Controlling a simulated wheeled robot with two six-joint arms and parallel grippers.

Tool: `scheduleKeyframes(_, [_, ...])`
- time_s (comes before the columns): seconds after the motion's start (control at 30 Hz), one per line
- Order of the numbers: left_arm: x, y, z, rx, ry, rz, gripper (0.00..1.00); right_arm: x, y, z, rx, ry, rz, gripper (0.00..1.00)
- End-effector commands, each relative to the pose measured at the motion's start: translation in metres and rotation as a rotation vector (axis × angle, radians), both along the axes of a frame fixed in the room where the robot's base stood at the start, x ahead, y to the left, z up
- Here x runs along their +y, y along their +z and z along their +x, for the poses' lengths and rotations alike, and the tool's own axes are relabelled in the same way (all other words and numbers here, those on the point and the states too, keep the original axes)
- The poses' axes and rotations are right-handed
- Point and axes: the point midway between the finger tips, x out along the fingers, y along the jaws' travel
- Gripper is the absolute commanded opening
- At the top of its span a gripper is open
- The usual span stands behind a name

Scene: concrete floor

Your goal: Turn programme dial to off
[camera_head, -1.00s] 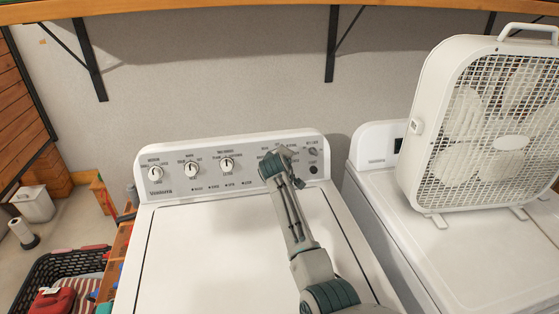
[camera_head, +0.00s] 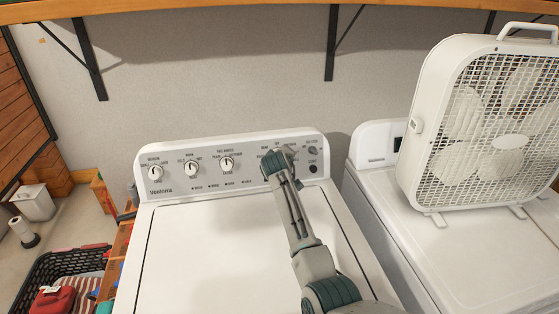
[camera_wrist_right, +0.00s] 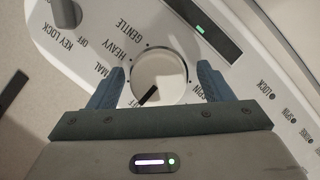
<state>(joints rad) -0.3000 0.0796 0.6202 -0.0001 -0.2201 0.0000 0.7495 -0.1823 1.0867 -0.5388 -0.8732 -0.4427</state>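The programme dial (camera_wrist_right: 160,77) is a round pale knob with a black pointer line, on the washer's grey control panel (camera_head: 240,180). In the right wrist view, the pointer line slants to the lower left. GENTLE, HEAVY and SPIN labels ring the dial; nearby lettering is partly hidden by the fingers. My right gripper (camera_wrist_right: 162,85) is open, with one finger on each side of the dial and small gaps visible. In the head view, my right gripper (camera_head: 278,161) is at the panel's right part and covers the dial. My left gripper is not in view.
Three other knobs, including this one (camera_head: 227,164), sit left on the panel. A small key lock knob (camera_head: 312,150) is right of my gripper. A box fan (camera_head: 487,125) stands on the neighbouring machine (camera_head: 470,260). The washer lid (camera_head: 225,250) is clear.

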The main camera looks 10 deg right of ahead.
Motion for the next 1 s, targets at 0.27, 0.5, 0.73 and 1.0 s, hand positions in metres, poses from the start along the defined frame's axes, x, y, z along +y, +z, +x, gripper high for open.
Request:
scheduleKeyframes(0.27, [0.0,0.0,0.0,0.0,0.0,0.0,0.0,0.0,0.002,0.0,-0.003,0.0,-0.001,0.73])
scheduleKeyframes(0.5, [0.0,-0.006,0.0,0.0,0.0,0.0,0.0,0.006,0.011,-0.017,-0.006,0.001,0.001,0.73])
scheduleKeyframes(0.73, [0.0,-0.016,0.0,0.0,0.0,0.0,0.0,0.015,0.03,-0.05,-0.006,0.001,0.004,0.73])
scheduleKeyframes(1.0, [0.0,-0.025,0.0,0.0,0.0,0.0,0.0,0.023,0.05,-0.082,-0.003,0.0,0.002,0.73])
